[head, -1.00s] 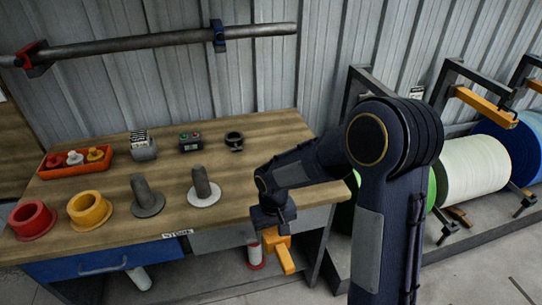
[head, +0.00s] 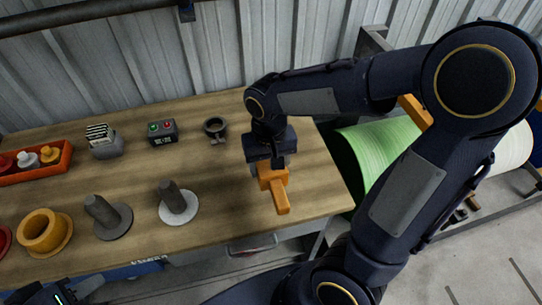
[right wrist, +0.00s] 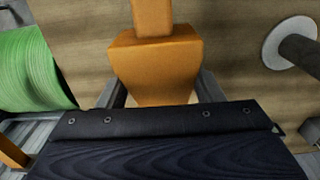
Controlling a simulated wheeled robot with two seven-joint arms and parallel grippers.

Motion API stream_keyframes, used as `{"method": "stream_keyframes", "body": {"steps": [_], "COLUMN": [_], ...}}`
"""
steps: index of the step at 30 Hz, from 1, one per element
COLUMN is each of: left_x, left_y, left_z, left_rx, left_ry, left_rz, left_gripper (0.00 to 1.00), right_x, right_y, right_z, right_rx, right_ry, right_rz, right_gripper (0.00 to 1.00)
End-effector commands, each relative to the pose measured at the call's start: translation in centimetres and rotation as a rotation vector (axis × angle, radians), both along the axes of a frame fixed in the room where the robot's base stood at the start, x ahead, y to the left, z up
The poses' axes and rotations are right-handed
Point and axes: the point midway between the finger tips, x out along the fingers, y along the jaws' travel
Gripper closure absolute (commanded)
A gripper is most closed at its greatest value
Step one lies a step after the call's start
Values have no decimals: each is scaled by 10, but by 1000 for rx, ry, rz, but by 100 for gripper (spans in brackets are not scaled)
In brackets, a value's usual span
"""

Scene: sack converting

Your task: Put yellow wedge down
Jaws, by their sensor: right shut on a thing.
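The yellow wedge (head: 275,183) looks orange and has a block body with a narrower bar. My right gripper (head: 264,168) is shut on its block end, over the right front part of the wooden table (head: 230,230). In the right wrist view the wedge (right wrist: 155,70) sits between the two fingers, with wood behind it. I cannot tell whether the wedge touches the tabletop. My left gripper (head: 58,293) shows only in part at the bottom left edge of the head view, and its fingers are not clear.
A grey peg on a white disc (head: 178,205) and a dark grey peg (head: 105,215) stand left of the wedge. A yellow ring (head: 44,232), a button box (head: 162,132) and a dark clamp-like part (head: 215,127) are further off.

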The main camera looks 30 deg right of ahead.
Motion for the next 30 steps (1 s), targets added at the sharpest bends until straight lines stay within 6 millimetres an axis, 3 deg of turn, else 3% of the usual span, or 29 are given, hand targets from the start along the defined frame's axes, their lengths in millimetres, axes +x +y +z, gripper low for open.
{"method": "stream_keyframes", "body": {"steps": [6,12,19,25,30], "left_x": [0,0,0,0,0], "left_y": [0,0,0,0,0], "left_z": [5,7,8,7,7], "left_rx": [0,0,0,0,0], "left_ry": [0,0,0,0,0], "left_rz": [0,0,0,0,0], "left_gripper": [64,64,64,64,64], "right_x": [45,68,80,81,81], "right_y": [-29,-43,-50,-51,-51], "right_z": [-29,-62,-78,-106,-110], "right_rx": [-2,0,0,0,0], "right_ry": [7,3,1,3,0], "right_rz": [-5,-2,-1,1,0], "right_gripper": [70,70,70,70,70]}}
